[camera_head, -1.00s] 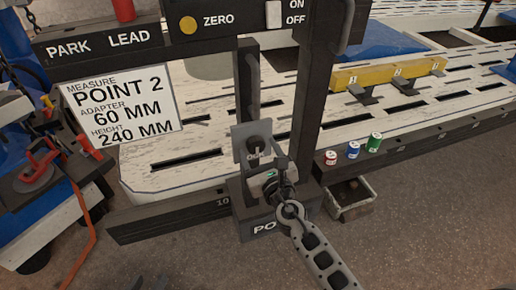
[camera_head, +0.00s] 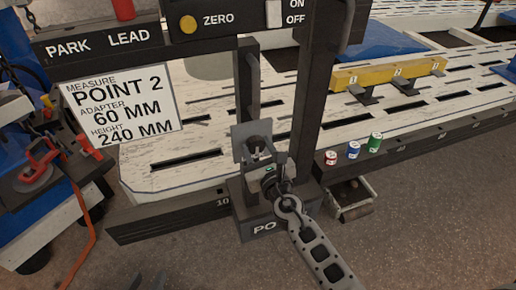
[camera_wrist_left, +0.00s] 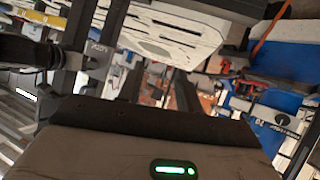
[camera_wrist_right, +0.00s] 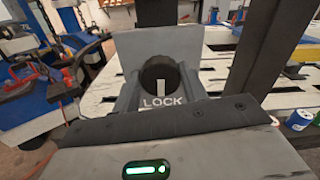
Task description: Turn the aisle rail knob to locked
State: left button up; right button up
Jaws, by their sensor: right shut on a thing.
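The aisle rail knob (camera_wrist_right: 160,72) is a dark round knob in front of a grey plate (camera_wrist_right: 125,45) in the right wrist view. An upright white mark shows on it, directly above the word LOCK. In the head view the knob (camera_head: 254,143) sits low on the dark post. My right gripper (camera_wrist_right: 162,85) is shut on the knob, one finger on each side. My left gripper (camera_wrist_left: 158,85) is outside the head view; in the left wrist view its fingers appear apart, with nothing seen between them.
A dark post (camera_head: 308,100) rises just right of the knob. A white sign (camera_head: 120,105) reading POINT 2 hangs to the left. Small red, blue and green cans (camera_head: 353,150) stand on the bench edge at right, above a small open drawer (camera_head: 352,205). Bare floor lies in front.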

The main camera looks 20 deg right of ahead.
jog(key=m, duration=0.3)
jog(key=shift+d+f+m+b, duration=0.1)
jog(key=shift+m+b, duration=0.2)
jog(key=shift+b, duration=0.05)
jog(key=shift+m, duration=0.9)
jog(key=m+b, duration=0.1)
jog(key=m, duration=0.2)
jog(key=shift+m, duration=0.3)
jog(key=shift+f+m+b, duration=0.1)
jog(key=shift+m+b, duration=0.3)
jog(key=shift+m, duration=0.5)
jog(key=m, duration=0.3)
jog(key=shift+d+m+b, duration=0.1)
jog(key=shift+m+b, duration=0.2)
pick_arm(q)
jog(key=shift+s+d+f, duration=0.1)
jog(key=shift+f, duration=0.65)
pick_arm(e)
jog(key=shift+m, duration=1.5)
jog(key=o, duration=1)
